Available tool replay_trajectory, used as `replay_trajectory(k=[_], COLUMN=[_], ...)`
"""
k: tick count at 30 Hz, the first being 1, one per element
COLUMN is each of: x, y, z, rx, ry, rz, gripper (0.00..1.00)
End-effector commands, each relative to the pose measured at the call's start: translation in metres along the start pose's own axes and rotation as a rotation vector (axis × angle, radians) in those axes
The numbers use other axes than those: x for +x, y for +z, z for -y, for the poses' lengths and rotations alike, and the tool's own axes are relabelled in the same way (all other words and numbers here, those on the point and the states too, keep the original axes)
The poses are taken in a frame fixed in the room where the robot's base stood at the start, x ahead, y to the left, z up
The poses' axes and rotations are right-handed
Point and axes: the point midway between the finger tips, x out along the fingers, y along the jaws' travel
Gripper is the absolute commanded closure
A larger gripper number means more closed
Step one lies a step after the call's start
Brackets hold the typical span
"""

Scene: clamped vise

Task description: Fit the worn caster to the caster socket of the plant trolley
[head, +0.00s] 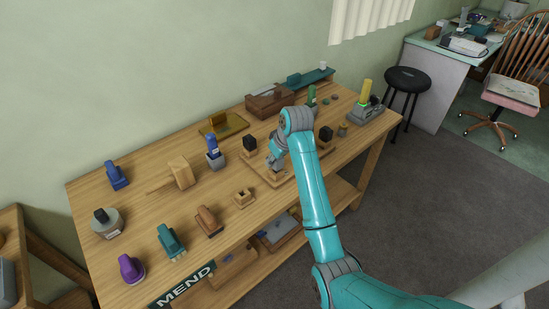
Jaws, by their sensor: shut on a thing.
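The plant trolley appears to be the low wooden board (268,178) in the middle of the bench. Dark blocks that look like casters stand at it, one at its left (250,145) and one at its right (326,134). My gripper (274,162) points down over the board, between these blocks. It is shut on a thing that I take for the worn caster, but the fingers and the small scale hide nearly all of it. I cannot make out the caster socket, or whether the held thing touches the board.
The wooden bench (145,232) carries several coloured tools and blocks at the left. A small tan block with a hole (243,197) stands left of my arm. A grey vise (365,112) holds an upright yellow piece (365,92) at the right end. A brown box (269,100) stands behind.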

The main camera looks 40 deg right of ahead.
Motion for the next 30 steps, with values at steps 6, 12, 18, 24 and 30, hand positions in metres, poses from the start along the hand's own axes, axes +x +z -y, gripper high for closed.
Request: replay_trajectory(k=[6,12,18,24,30], x=[0.004,0.008,0.012,0.016,0.018], y=[0.002,0.004,0.005,0.006,0.007], z=[0.000,0.000,0.000,0.000,0.000], rx=[0.000,0.000,0.000,0.000,0.000], ry=[0.000,0.000,0.000,0.000,0.000], rz=[0.001,0.001,0.000,0.000,0.000], gripper=[1.00,1.00,1.00,1.00,0.45])
